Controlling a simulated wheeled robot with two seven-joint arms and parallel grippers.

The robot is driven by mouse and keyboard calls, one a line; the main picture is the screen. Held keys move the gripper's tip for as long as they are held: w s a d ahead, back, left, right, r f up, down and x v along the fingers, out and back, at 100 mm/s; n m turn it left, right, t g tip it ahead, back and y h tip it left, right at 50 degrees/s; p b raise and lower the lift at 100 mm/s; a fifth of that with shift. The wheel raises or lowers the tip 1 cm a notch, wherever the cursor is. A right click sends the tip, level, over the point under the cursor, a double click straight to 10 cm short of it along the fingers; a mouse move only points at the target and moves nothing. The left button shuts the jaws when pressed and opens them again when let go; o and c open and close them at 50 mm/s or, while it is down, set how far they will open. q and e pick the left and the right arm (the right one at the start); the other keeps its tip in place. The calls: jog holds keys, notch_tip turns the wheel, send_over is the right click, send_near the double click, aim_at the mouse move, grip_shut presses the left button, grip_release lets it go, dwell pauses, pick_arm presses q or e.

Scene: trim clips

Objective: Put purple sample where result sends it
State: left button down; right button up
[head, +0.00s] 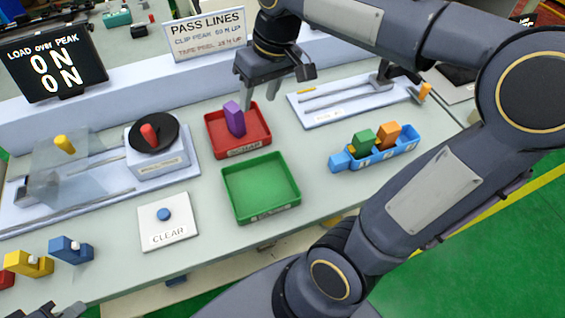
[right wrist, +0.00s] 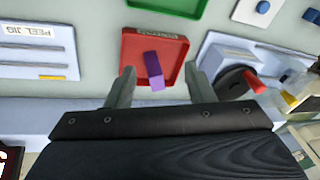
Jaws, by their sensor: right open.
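The purple sample (head: 234,119) stands in the red tray (head: 262,143) labelled SCRAP; in the right wrist view the sample (right wrist: 153,70) lies between my finger lines. My right gripper (head: 276,96) is open and empty, above and behind the red tray, apart from the sample. The green tray (head: 289,200) in front is empty; its label is too small to read. The display (head: 52,70) reads LOAD over PEAK, 0 N and 0 N. The PASS LINES sign (head: 205,36) lists clip peak and tape peel limits. My left gripper (head: 55,311) barely shows at the bottom left edge.
A white CLEAR pad with a blue button (head: 163,214) sits left of the green tray. A test rig with a red knob (head: 149,133) stands left of the red tray. A blue rack (head: 378,158) holds green and orange pieces at right. The peel jig (head: 335,105) lies behind it.

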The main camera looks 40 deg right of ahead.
jog(key=s+a+f+t, duration=0.1)
jog(key=s+f, duration=0.1)
jog(key=s, duration=0.2)
jog(key=s+a+f+m+t+y, duration=0.1)
jog(key=s+f, duration=0.2)
jog(key=s, duration=0.2)
jog(key=s+a+f+m+t, duration=0.1)
jog(key=s+a+f, duration=0.1)
jog(key=s, duration=0.3)
jog(key=shift+s+f+t+y, duration=0.25)
jog(key=shift+f+t+y, duration=0.05)
jog(key=shift+f, duration=0.15)
